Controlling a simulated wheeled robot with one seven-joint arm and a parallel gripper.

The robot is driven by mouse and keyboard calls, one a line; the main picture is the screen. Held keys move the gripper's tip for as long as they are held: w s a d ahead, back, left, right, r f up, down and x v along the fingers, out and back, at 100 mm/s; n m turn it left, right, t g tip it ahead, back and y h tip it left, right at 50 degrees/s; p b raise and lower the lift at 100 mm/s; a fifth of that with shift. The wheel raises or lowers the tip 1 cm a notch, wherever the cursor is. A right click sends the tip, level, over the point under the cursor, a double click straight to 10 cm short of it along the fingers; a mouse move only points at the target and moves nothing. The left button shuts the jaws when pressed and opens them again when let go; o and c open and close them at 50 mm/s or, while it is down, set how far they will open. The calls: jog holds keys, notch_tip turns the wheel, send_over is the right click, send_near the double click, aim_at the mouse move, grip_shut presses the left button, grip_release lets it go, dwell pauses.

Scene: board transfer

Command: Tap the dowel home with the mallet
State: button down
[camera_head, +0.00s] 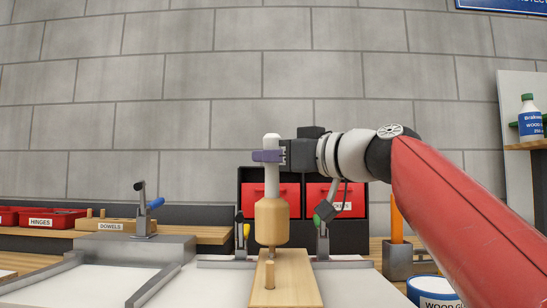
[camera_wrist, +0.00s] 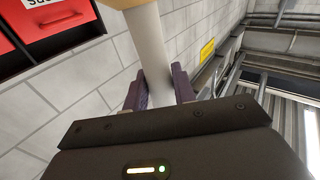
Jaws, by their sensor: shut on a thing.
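My gripper (camera_head: 268,156) is shut on the pale handle of the mallet (camera_head: 272,222). The mallet hangs upright, its wooden head down, over the board (camera_head: 291,281). In the wrist view, the handle (camera_wrist: 150,52) runs up between my purple fingers (camera_wrist: 159,90), and only an edge of the head shows at the top. A light wooden dowel (camera_head: 270,275) stands upright in the board, in front of the mallet head in the picture. A small brown stub shows just under the head; I cannot tell whether they touch.
Clamps (camera_head: 322,240) stand at the board's far end. Red drawers (camera_head: 263,200) are behind the mallet. A dowel tray (camera_head: 109,225) and a hinge bin (camera_head: 50,218) are at left. A glue pot (camera_head: 432,288) and an orange-handled tool (camera_head: 396,222) are at right.

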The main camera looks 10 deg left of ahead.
jog(key=shift+w, duration=0.1)
notch_tip(320, 180, up, 2)
jog(key=shift+r+p, duration=0.1)
jog(key=shift+p, duration=0.85)
notch_tip(320, 180, down, 3)
jog(key=b, duration=0.3)
jog(key=shift+r, duration=0.15)
jog(key=shift+r+p, duration=0.1)
jog(key=shift+p, duration=0.2)
